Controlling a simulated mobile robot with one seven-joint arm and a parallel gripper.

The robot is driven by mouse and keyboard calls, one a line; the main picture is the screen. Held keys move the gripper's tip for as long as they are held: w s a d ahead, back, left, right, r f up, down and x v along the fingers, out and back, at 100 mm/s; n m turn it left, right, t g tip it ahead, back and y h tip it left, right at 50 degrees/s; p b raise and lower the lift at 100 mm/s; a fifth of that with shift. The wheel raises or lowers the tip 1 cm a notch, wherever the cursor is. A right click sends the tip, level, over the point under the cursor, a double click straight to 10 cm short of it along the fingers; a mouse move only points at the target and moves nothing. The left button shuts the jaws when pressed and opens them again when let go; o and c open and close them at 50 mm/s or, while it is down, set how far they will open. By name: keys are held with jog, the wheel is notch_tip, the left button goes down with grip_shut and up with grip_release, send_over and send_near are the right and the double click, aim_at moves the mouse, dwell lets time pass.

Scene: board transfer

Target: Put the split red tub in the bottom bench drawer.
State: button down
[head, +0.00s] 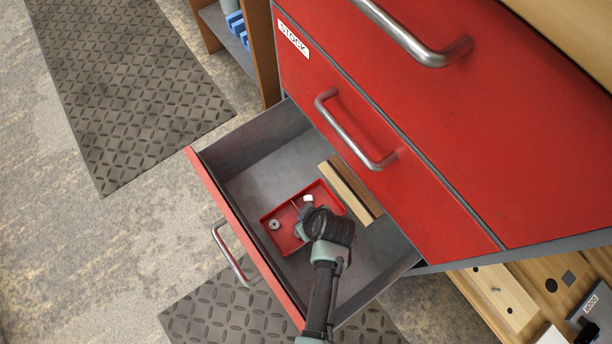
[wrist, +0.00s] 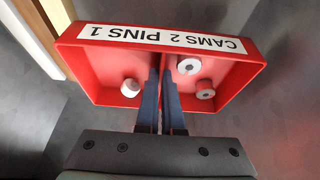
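The split red tub (head: 286,239) is inside the open bottom bench drawer (head: 252,182). My gripper (head: 301,214) reaches down into the drawer over the tub. In the wrist view, the two fingers (wrist: 161,92) are close together on the tub's middle divider. The tub (wrist: 108,70) carries a white label reading CAMS 2 PINS 1, upside down here. A white pin (wrist: 130,87) lies in the left compartment, and two round cams (wrist: 188,66) lie in the right one. I cannot tell whether the tub's underside touches the drawer floor.
A wooden block (head: 352,190) lies in the drawer beside the tub, along its back. The red drawer above (head: 310,88), labelled STOCK, is shut. A shelf with blue items (head: 237,25) stands at the upper left. A wooden board (head: 503,297) is at the lower right.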

jog(key=shift+f+b, duration=1.6)
jog(key=shift+f, duration=1.4)
jog(key=shift+f, duration=0.15)
jog(key=c, duration=1.1)
grip_release()
jog(key=shift+o, duration=0.2)
jog(key=shift+r, duration=0.3)
jog(key=p+v, duration=0.7)
jog(key=v, duration=0.4)
jog(key=shift+s+d+r+p, duration=0.15)
jog(key=shift+r+p, duration=0.15)
